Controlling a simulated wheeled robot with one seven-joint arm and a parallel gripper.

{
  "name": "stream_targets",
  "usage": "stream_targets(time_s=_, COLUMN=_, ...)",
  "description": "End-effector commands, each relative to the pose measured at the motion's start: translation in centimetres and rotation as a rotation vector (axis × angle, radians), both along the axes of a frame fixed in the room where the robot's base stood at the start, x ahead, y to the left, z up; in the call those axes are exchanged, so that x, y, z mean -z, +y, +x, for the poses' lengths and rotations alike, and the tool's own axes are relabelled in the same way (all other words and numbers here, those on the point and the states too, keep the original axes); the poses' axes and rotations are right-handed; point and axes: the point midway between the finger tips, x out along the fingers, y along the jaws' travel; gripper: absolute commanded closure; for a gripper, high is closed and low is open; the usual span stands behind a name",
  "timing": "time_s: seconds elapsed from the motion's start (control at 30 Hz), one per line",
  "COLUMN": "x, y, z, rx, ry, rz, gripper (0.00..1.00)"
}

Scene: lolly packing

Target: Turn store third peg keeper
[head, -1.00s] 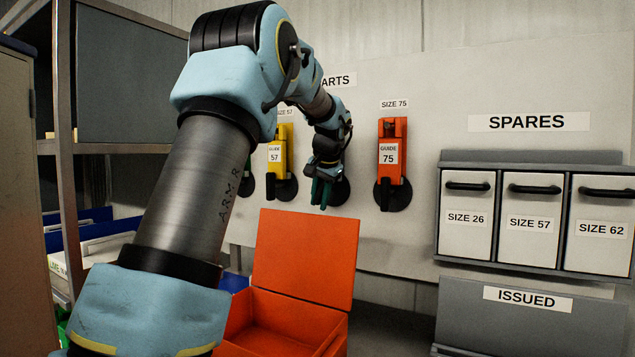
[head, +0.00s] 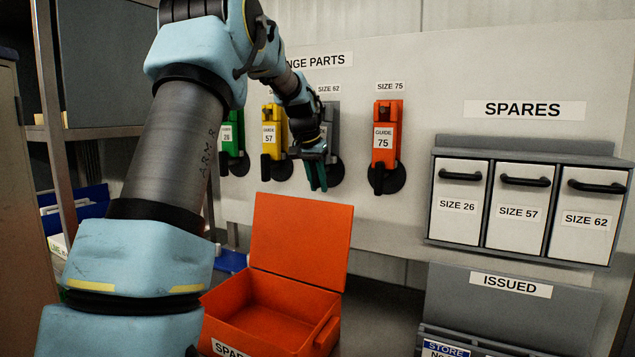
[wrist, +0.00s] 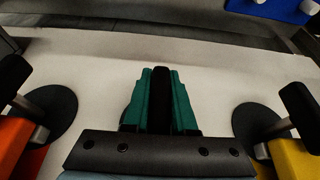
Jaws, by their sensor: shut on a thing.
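The third peg along the wall board carries a grey guide (head: 333,122) under the SIZE 62 label; my arm partly covers it. Its black keeper sits at the guide's lower end, with its round base (head: 336,174) showing beside my fingers. My gripper (head: 317,178) has green fingers and is at this keeper. In the wrist view, the green fingers (wrist: 160,98) are shut on the black keeper bar (wrist: 182,100), which lies lengthwise between them. The keeper's exact angle to the guide is hard to tell in the head view.
The orange size 75 guide (head: 385,138) hangs to the right, the yellow size 57 guide (head: 275,130) and green size 26 guide (head: 234,133) to the left. An open orange box (head: 302,235) stands below. SPARES drawers (head: 520,205) and an ISSUED bin (head: 510,300) are at right.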

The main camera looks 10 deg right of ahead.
Motion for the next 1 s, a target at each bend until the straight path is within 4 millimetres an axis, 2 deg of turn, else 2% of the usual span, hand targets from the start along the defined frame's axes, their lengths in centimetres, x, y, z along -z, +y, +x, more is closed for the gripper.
stream_targets(time_s=0.17, x=0.2, y=0.0, z=-0.1, rx=0.000, ry=0.004, rz=0.002, gripper=1.00)
stream_targets(time_s=0.2, x=0.2, y=0.0, z=-0.1, rx=0.000, ry=0.004, rz=0.002, gripper=0.74)
stream_targets(time_s=0.47, x=0.1, y=0.0, z=0.0, rx=0.000, ry=0.002, rz=0.002, gripper=0.45)
stream_targets(time_s=0.77, x=-0.2, y=0.1, z=-0.1, rx=0.000, ry=0.000, rz=0.001, gripper=0.45)
stream_targets(time_s=0.87, x=-1.0, y=0.3, z=-0.3, rx=-0.001, ry=-0.002, rz=0.001, gripper=0.45)
stream_targets(time_s=1.0, x=-3.3, y=1.0, z=-1.1, rx=-0.001, ry=-0.003, rz=0.000, gripper=0.45)
